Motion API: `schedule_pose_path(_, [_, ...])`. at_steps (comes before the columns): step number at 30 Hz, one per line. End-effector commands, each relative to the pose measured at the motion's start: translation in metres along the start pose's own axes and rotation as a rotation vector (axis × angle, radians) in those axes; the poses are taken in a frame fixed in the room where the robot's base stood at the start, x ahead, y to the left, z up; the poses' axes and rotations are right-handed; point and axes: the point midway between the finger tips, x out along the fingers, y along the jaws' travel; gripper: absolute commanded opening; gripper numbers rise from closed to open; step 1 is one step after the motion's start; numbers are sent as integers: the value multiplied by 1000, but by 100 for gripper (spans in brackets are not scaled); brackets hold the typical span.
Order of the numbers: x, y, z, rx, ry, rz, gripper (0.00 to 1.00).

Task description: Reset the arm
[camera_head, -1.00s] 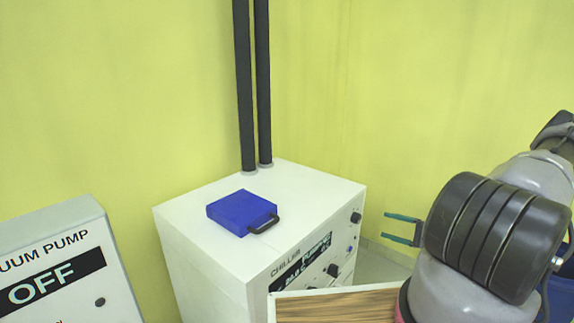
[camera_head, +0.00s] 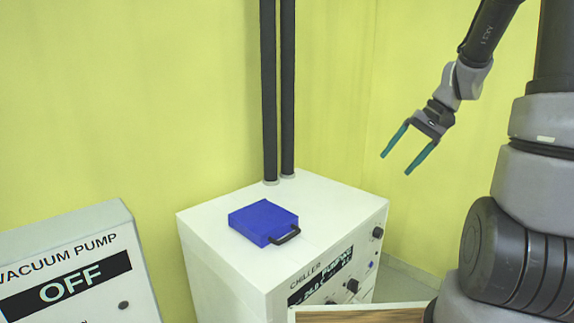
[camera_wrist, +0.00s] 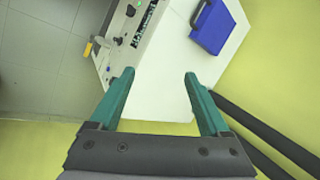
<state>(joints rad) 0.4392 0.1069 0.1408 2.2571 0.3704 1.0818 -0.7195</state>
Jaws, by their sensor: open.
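My gripper (camera_head: 401,160) has two teal fingers spread apart with nothing between them. In the head view it hangs in the air, above and to the right of the chiller, in front of the yellow wall, pointing down and left. In the wrist view the open fingers (camera_wrist: 159,82) point toward the white chiller top, apart from it. My arm rises along the right side of the head view, bent over at the top.
A white chiller (camera_head: 335,215) carries a blue case (camera_head: 262,222) with a black handle. Two dark vertical pipes (camera_head: 278,90) rise from its back. A vacuum pump box (camera_head: 110,225) reading OFF stands at left. A wood-topped surface (camera_head: 360,315) lies at the bottom.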

Motion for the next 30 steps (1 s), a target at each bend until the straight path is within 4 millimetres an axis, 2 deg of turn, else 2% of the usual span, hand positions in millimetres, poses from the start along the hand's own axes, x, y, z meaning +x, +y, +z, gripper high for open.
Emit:
schedule_pose_path(1, [-13,-13,13,-23,35,37,80])
schedule_pose_path(3, [-28,-26,29,-39,80,82,80])
schedule_pose_path(9, [-68,-53,78,-75,237,164,80])
schedule_pose_path(15, [-102,-67,125,-99,407,177,80])
schedule_pose_path(18, [-114,-70,142,-104,474,164,80])
schedule_pose_path(24, [-126,-70,158,-105,539,144,80])
schedule_pose_path(30, [-126,-70,159,-102,544,142,80])
